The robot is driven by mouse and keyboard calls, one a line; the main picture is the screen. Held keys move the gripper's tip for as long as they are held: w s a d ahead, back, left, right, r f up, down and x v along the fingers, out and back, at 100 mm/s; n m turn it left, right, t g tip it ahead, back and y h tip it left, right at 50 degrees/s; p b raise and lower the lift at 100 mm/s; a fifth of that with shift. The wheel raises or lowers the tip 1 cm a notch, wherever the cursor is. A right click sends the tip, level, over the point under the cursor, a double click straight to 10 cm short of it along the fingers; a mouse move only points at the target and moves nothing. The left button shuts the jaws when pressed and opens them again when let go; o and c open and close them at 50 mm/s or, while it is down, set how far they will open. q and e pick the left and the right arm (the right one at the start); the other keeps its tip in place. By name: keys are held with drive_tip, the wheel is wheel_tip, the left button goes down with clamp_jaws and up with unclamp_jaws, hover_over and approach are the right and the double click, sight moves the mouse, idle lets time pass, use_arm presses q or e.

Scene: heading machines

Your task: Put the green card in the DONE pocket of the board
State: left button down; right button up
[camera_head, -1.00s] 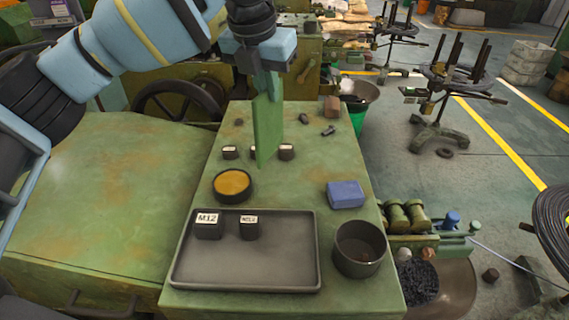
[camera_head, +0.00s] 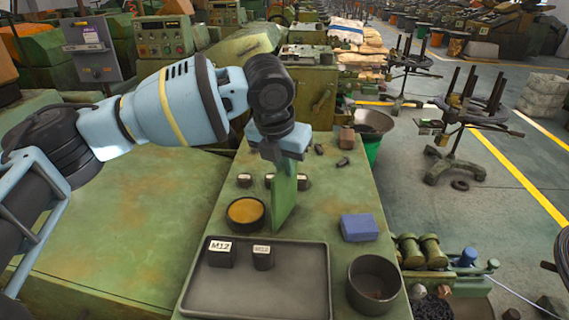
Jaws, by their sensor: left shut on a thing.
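The green card (camera_head: 286,203) is a flat upright sheet hanging below my left gripper (camera_head: 285,174), which is shut on its upper part. The card is over the green machine top, right of the round dish of yellow stuff (camera_head: 245,212) and behind the tray. It partly hides the small labelled blocks behind it. I cannot tell if its lower edge touches the surface. I cannot make out the board or its DONE pocket. My right gripper is not in view.
A blue block (camera_head: 359,227) and a dark round cup (camera_head: 373,286) stand to the right. Small bolts (camera_head: 342,162) lie at the back. A control cabinet (camera_head: 88,47) stands at the far left.

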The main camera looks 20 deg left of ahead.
use_arm(q)
drive_tip(key=shift+f, duration=0.15)
drive_tip(key=c, duration=1.5)
unclamp_jaws()
